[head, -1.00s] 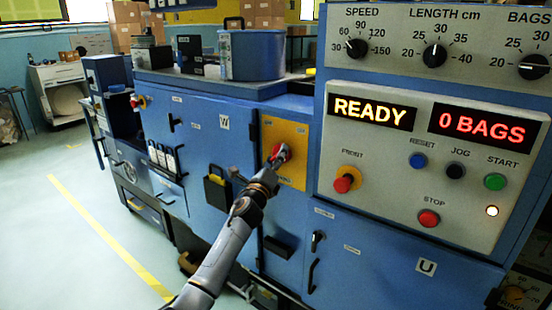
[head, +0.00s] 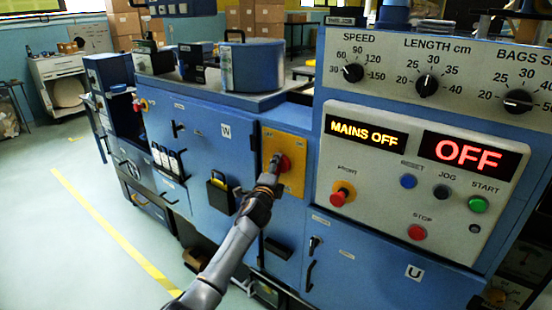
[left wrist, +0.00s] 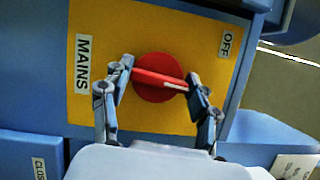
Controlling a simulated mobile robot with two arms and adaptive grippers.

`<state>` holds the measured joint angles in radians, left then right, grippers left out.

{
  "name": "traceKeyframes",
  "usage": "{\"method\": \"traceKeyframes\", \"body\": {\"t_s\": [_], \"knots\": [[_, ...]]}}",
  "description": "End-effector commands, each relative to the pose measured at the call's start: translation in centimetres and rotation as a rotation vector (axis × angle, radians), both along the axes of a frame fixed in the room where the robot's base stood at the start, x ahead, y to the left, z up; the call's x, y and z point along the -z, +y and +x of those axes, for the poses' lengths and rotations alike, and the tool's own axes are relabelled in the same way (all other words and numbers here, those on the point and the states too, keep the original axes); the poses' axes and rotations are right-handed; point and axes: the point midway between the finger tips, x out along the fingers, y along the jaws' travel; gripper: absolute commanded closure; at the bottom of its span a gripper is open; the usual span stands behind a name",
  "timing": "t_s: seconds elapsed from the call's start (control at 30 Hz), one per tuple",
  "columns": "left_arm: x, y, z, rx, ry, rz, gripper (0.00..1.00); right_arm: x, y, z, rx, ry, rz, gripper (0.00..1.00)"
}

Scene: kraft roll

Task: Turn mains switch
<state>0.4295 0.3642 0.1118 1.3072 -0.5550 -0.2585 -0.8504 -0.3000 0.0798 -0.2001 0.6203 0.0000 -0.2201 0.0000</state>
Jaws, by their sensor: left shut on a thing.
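The red mains switch (left wrist: 152,93) sits on a yellow plate (left wrist: 200,35) marked MAINS and OFF in the left wrist view. Its red bar handle carries a white line. My left gripper (left wrist: 158,82) has a finger at each end of the bar and is shut on it. In the head view the switch (head: 285,163) is partly hidden by my left gripper (head: 273,172). The display (head: 365,134) reads MAINS OFF, and the red display (head: 472,153) beside it reads OFF. My right gripper is not in view.
The grey control panel (head: 380,225) with coloured buttons and the dial strip (head: 390,75) above it stand right of the switch. A blue pot (head: 252,65) stands on the machine top. Open floor (head: 60,240) lies at the left.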

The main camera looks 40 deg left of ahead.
Motion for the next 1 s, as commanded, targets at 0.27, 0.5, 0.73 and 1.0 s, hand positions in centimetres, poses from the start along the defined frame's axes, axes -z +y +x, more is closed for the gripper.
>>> {"method": "traceKeyframes", "body": {"t_s": [0.27,0.5,0.73,1.0], "knots": [[-0.7,0.1,0.0,-0.001,0.003,-0.267,0.71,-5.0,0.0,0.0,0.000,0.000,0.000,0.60],[-0.7,0.1,0.0,-0.001,0.002,-0.490,0.71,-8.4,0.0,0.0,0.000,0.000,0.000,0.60],[-0.6,0.1,-0.1,-0.002,0.002,-0.680,0.71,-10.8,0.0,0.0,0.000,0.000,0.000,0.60],[-0.2,0.1,-0.1,-0.003,0.002,-0.829,0.71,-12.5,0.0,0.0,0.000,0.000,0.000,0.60]]}}
